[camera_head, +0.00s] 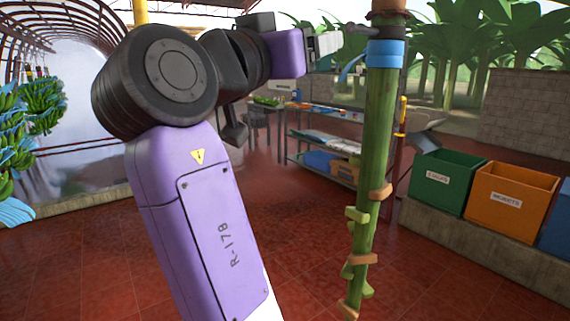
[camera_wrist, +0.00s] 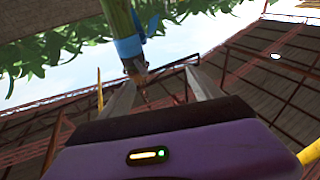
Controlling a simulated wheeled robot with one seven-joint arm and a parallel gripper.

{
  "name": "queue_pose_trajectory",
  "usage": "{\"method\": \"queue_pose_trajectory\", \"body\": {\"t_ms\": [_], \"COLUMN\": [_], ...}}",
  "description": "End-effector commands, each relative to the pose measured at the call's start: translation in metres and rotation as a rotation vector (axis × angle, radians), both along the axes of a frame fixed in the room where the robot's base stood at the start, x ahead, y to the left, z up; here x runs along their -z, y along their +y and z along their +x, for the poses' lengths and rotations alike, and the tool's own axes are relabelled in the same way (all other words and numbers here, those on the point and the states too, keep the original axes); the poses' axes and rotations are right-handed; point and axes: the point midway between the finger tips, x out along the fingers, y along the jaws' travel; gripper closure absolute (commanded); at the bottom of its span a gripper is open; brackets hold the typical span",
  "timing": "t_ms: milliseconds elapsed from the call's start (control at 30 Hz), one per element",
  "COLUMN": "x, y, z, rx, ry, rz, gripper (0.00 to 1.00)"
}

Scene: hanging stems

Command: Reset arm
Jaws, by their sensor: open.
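A green hanging stem (camera_head: 376,150) stands upright in the middle of the head view, with several short green and brown stubs along its lower part. A blue band (camera_head: 385,54) wraps its top, just below a brown end. My gripper (camera_head: 345,42) is raised beside the stem's top, just left of the blue band. In the wrist view my gripper (camera_wrist: 160,85) has its two grey fingers apart, with the stem (camera_wrist: 118,18), its blue band (camera_wrist: 130,46) and brown end showing beyond them. I cannot tell whether a finger touches the stem. Nothing is clearly held.
A green bin (camera_head: 440,184) and an orange bin (camera_head: 508,202) stand on a low ledge at right, with a blue bin (camera_head: 560,228) cut by the edge. A shelved metal table (camera_head: 322,141) stands behind. Green banana bunches (camera_head: 42,105) hang at left. The red tiled floor is open.

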Motion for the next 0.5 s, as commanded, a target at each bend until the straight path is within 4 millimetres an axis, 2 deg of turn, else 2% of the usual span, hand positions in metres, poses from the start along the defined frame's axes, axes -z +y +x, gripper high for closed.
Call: {"method": "queue_pose_trajectory", "body": {"t_ms": [133, 267, 367, 500], "x": [0.008, 0.026, 0.05, 0.1], "y": [0.021, 0.037, 0.047, 0.058], "z": [0.007, 0.014, 0.017, 0.018], "rx": [-0.109, -0.201, -0.272, -0.382], "ry": [-0.039, -0.065, -0.078, -0.091], "rz": [-0.071, -0.131, -0.175, -0.237], "gripper": [0.27, 0.27, 0.27, 0.27]}}
